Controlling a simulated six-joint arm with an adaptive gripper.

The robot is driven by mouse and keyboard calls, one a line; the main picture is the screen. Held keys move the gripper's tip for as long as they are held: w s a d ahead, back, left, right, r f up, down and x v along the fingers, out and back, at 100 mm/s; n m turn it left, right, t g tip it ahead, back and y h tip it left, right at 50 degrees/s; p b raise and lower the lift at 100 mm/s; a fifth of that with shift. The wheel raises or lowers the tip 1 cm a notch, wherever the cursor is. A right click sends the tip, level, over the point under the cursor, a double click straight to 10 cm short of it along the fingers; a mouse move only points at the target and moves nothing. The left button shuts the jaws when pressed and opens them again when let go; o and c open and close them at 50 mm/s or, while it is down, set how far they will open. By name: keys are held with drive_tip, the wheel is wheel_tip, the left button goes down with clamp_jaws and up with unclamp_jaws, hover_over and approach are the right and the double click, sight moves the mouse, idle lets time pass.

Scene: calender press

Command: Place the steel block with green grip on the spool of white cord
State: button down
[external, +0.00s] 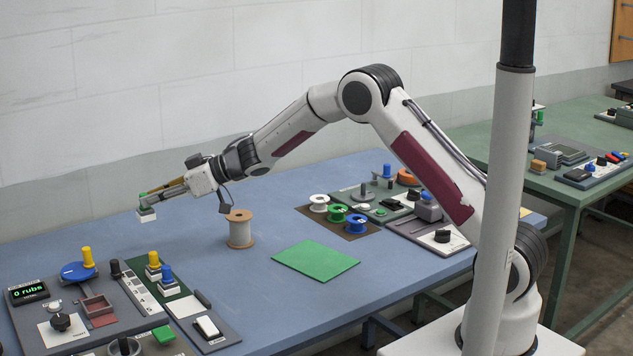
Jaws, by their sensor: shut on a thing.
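My gripper (147,203) is at the left, above the blue table, shut on the steel block with green grip (147,217). Only a little of the green shows between the fingers; the pale block hangs below them, clear of the table. A large spool with tan flanges and pale cord (240,230) stands upright on the table, to the right of and nearer the camera than my gripper. A smaller white spool (319,203) sits on a brown mat farther right. Nothing rests on the large spool's top.
A green sheet (315,261) lies flat right of the large spool. Green and blue spools (356,223) share the brown mat. Control panels with knobs (85,305) fill the front left; more devices (428,210) stand at the right. The table around the large spool is clear.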

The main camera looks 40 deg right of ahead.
drive_tip(key=w+d+r+m+t, duration=0.1)
drive_tip(key=d+r, duration=0.1)
drive_tip(key=d, duration=0.4)
drive_tip(key=w+d+r+h, duration=0.1)
drive_tip(key=d+r, duration=0.1)
drive_tip(key=d, duration=0.3)
drive_tip(key=w+d+r+m+t, duration=0.1)
drive_tip(key=d+r, duration=0.2)
drive_tip(key=d, duration=0.3)
drive_tip(key=s+d+n+g+y, duration=0.1)
drive_tip(key=s+d+n+g, duration=0.1)
drive_tip(key=s+d, duration=0.3)
drive_tip(key=s, duration=0.3)
drive_tip(key=shift+s+d+r, duration=0.15)
drive_tip(key=shift+s+r, duration=0.05)
drive_tip(key=shift+r, duration=0.05)
hover_over(248, 215)
drive_tip(key=shift+f, duration=3.15)
drive_tip(key=shift+f, duration=1.85)
